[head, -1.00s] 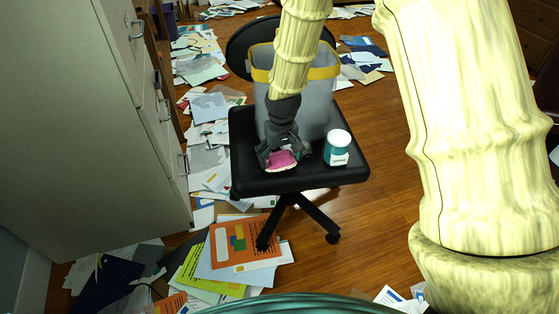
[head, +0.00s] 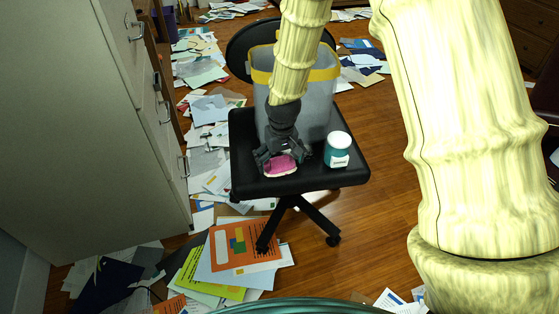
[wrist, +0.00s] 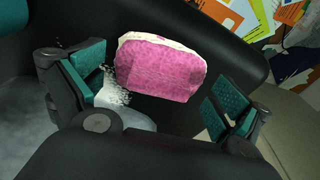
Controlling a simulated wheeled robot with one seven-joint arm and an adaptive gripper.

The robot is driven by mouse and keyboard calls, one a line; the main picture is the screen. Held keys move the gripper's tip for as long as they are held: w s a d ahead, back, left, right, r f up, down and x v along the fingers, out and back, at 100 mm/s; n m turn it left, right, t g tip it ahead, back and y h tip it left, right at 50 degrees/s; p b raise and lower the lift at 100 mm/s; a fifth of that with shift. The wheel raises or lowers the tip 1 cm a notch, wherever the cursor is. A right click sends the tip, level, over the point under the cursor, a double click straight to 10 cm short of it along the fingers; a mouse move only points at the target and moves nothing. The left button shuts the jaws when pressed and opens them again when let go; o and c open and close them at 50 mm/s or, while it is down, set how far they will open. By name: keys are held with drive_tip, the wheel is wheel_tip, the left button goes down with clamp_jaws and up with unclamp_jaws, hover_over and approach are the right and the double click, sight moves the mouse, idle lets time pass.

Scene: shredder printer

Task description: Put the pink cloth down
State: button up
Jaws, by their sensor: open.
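The pink cloth (head: 281,165) lies on the black chair seat (head: 300,181), near its front edge. In the wrist view the cloth (wrist: 160,69) is a folded pink pad with a white edge. My gripper (head: 281,160) is just above the seat at the cloth. In the wrist view its teal-padded fingers (wrist: 158,94) are spread wide, with a gap between the cloth and the right finger. The left finger is close to the cloth's left end.
A white and teal jar (head: 338,149) stands on the seat right of my gripper. A grey bin with a yellow rim (head: 322,100) stands behind it. A grey cabinet (head: 100,110) is at left. Papers (head: 238,245) litter the floor.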

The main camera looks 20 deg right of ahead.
sight(281, 168)
wheel_tip(281, 168, up, 12)
drive_tip(key=s+p, duration=0.1)
drive_tip(key=p, duration=0.3)
drive_tip(key=shift+s, duration=0.25)
